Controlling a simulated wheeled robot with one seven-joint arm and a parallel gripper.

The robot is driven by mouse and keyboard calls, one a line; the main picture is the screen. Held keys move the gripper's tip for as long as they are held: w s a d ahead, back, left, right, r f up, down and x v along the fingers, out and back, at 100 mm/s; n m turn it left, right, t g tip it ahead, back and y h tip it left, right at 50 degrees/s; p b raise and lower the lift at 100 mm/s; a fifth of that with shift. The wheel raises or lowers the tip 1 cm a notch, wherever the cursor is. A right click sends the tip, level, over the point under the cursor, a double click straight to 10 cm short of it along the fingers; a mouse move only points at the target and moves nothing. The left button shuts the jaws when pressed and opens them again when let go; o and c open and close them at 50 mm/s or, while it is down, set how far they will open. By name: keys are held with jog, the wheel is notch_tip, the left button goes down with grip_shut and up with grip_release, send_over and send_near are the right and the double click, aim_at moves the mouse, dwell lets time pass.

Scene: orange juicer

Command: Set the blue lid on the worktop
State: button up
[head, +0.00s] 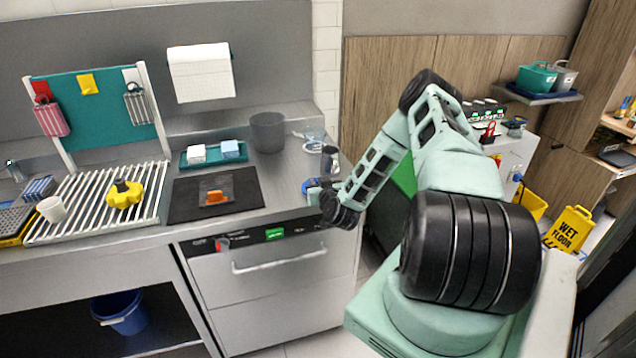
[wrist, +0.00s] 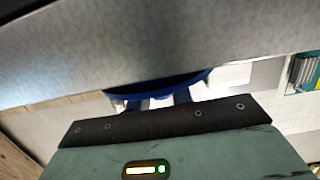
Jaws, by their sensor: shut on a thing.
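The blue lid (head: 308,186) shows as a small blue patch at the right end of the steel worktop (head: 285,180), mostly hidden by my gripper (head: 318,193). In the wrist view, the blue lid (wrist: 160,87) is a dark blue arc between my fingertips (wrist: 160,101). My gripper is shut on the lid. The grey worktop surface (wrist: 150,45) fills the upper part of that view, right against the lid. I cannot tell whether the lid touches the worktop.
A dark cylinder (head: 329,160) and clear items (head: 314,142) stand just behind my gripper. A grey bin (head: 267,132), a teal tray (head: 190,163) and a black mat (head: 190,205) with an orange item (head: 214,197) lie leftward. Bare steel shows between mat and gripper.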

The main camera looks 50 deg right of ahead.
jog(key=shift+f, duration=0.15)
jog(key=o, duration=0.9)
jog(key=shift+o, duration=0.2)
